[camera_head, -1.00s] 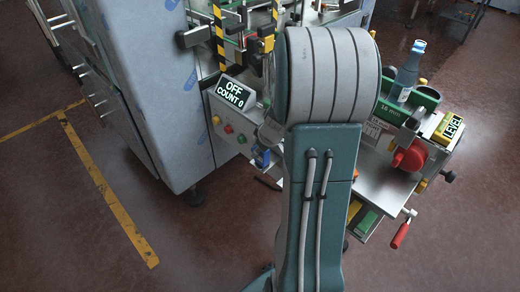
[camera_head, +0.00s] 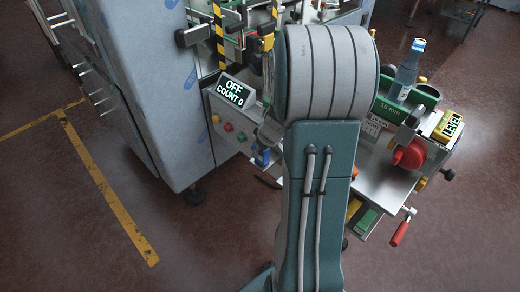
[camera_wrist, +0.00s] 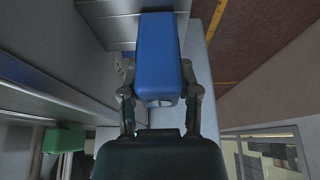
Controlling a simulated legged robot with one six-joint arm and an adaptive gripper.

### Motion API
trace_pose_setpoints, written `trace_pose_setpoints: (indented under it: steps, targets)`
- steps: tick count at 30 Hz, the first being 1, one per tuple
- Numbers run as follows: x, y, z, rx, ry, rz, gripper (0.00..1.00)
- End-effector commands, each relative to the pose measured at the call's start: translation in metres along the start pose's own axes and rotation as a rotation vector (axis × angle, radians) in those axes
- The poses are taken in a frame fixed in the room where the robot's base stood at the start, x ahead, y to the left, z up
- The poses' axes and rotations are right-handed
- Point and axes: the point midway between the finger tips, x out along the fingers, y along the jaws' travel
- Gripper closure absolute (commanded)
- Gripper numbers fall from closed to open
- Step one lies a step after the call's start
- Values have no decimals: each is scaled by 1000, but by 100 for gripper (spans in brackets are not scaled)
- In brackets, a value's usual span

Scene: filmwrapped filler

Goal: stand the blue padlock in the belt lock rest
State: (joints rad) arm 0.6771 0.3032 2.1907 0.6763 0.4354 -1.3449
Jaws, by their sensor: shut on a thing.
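The blue padlock (camera_wrist: 158,55) shows large in the middle of the wrist view, as a blue block with a small round mark on its near end. My gripper (camera_wrist: 160,95) is shut on it, with one finger on each side. In the head view a small piece of the blue padlock (camera_head: 262,157) shows just left of my arm, in front of the machine's control panel. My arm hides most of my gripper there. I cannot make out the belt lock rest in either view.
The control panel (camera_head: 230,122) reads OFF, COUNT 0. Right of my arm stands a steel worktable (camera_head: 378,186) with a bottle (camera_head: 405,72), a green holder (camera_head: 425,96), a red knob (camera_head: 408,155) and a red-handled lever (camera_head: 399,234). A green block (camera_wrist: 65,140) shows in the wrist view.

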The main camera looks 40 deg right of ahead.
Motion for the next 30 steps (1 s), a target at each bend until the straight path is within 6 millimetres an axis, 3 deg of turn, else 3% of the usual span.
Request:
trace_pose_setpoints:
  steps: [5,6,8,22,30]
  targets:
    - [3,-2,3,1,-7,-6,100]
    - [3,-2,3,1,-8,-7,40]
    - [3,-2,3,1,-7,-7,18]
    - [-3,-1,1,-1,-3,-3,18]
    - [-49,0,0,-1,0,0,18]
